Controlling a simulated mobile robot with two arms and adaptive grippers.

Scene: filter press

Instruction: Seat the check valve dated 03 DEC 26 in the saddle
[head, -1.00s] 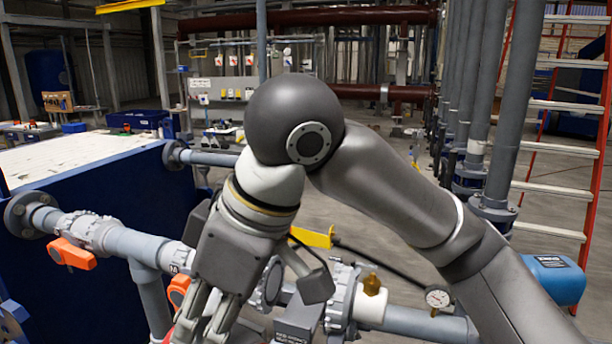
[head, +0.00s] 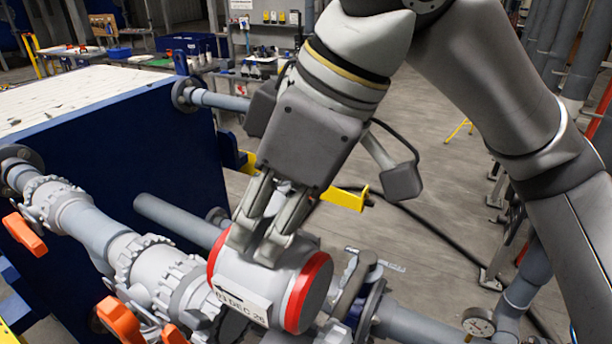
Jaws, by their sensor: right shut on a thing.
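The check valve (head: 300,262) is a grey cylinder with a red band at each end. A white label on its front reads "03 DEC 26" with an arrow pointing left. My right gripper (head: 262,240) reaches down from above and is shut on the valve's body. The valve sits in line with the grey pipe run, between a union fitting (head: 160,270) on the left and a flange (head: 368,310) on the right. The saddle is hidden, and I cannot tell whether the valve touches it. My left gripper is not in view.
Orange valve handles (head: 24,235) stick out along the pipe at the left. A blue tank with a white top (head: 90,95) stands behind it. A pressure gauge (head: 478,322) is at the lower right. A yellow bracket (head: 347,198) lies behind the gripper. Open floor lies behind.

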